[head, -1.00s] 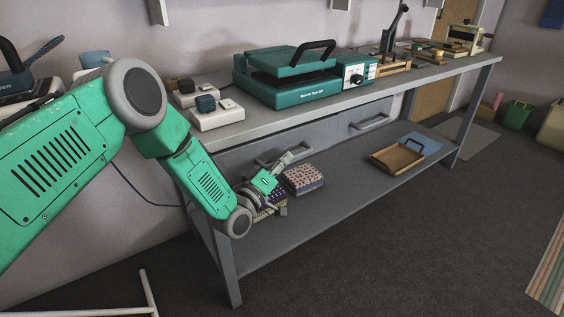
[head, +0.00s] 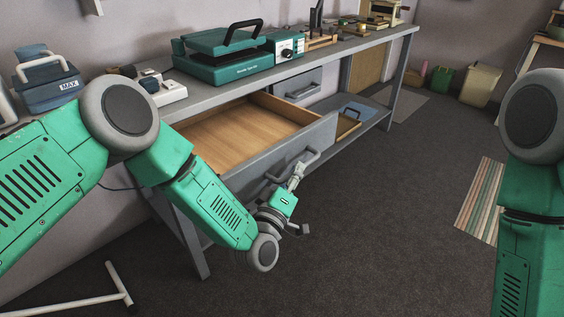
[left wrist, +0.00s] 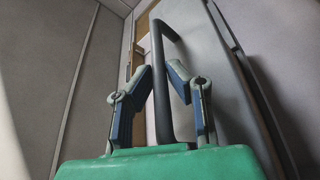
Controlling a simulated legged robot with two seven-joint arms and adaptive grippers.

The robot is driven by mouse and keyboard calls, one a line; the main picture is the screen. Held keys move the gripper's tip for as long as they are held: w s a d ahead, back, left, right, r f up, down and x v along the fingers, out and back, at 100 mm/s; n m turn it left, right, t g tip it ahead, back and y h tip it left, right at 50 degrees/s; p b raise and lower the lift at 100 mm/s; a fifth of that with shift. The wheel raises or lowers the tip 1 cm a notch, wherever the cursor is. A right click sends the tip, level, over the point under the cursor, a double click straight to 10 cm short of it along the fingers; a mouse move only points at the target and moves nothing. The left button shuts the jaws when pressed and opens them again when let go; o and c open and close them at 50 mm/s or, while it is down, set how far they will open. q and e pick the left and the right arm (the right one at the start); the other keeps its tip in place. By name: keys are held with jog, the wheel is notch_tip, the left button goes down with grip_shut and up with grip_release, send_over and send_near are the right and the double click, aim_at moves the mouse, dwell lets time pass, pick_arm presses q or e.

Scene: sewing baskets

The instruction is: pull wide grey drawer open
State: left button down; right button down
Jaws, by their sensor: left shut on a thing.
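The wide grey drawer (head: 318,139) is pulled well out from under the bench and shows an empty wooden inside. Its grey bar handle (head: 308,155) is on the front panel. My left gripper (head: 297,174) is at that handle and shut on it. In the left wrist view the handle (left wrist: 163,115) stands between the two blue-padded fingers of my left gripper (left wrist: 160,78). My right arm shows at the right edge of the head view, but its gripper is out of the picture.
The grey workbench (head: 215,92) carries a teal heat press (head: 225,65) and smaller tools. A second, closed drawer (head: 312,80) is farther right. The dark floor before the drawer is clear.

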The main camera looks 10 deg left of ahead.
pick_arm(q)
jog(key=shift+s+d, duration=0.9)
jog(key=shift+d, duration=0.25)
jog(key=c, duration=1.6)
grip_release()
jog(key=shift+w+a, duration=0.1)
jog(key=shift+a, duration=0.05)
pick_arm(e)
jog(key=shift+r, duration=0.2)
jog(key=shift+s+d, duration=0.1)
jog(key=shift+d, duration=0.1)
pick_arm(q)
jog(key=v, duration=1.2)
jog(key=shift+f, duration=0.15)
